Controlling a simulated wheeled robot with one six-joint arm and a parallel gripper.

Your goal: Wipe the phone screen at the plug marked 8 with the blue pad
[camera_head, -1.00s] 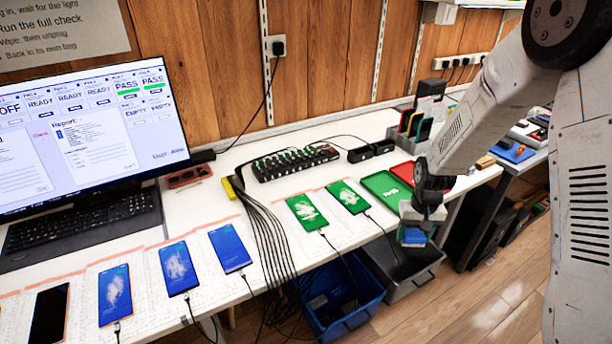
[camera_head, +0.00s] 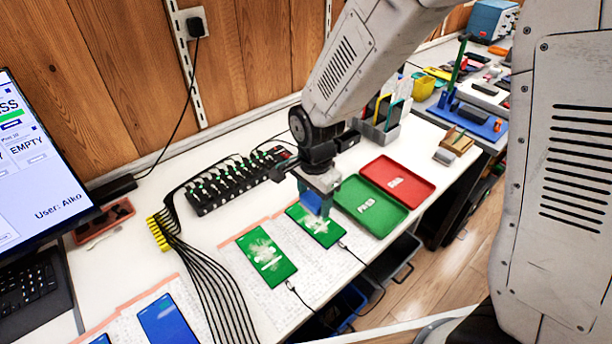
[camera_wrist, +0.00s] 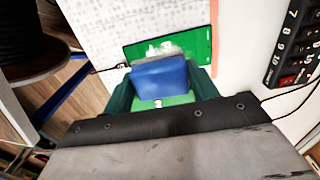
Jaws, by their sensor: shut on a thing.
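My gripper (camera_head: 318,196) is shut on the blue pad (camera_head: 316,204), low over the right one of two green-screen phones (camera_head: 322,232). In the wrist view the pad (camera_wrist: 160,77) sits between the dark green fingers and covers part of that phone's screen (camera_wrist: 195,45). White smudges show on the screen just beyond the pad. I cannot tell whether the pad touches the glass. The other green-screen phone (camera_head: 266,257), also smudged white, lies to the left. No plug number is readable beside either phone.
A black plug hub (camera_head: 225,185) stands behind the phones; its numbers, 7 to 10, show in the wrist view (camera_wrist: 290,50). A green tray (camera_head: 388,221) and a red tray (camera_head: 420,190) lie to the right. Blue-screen phones (camera_head: 165,322) lie at lower left.

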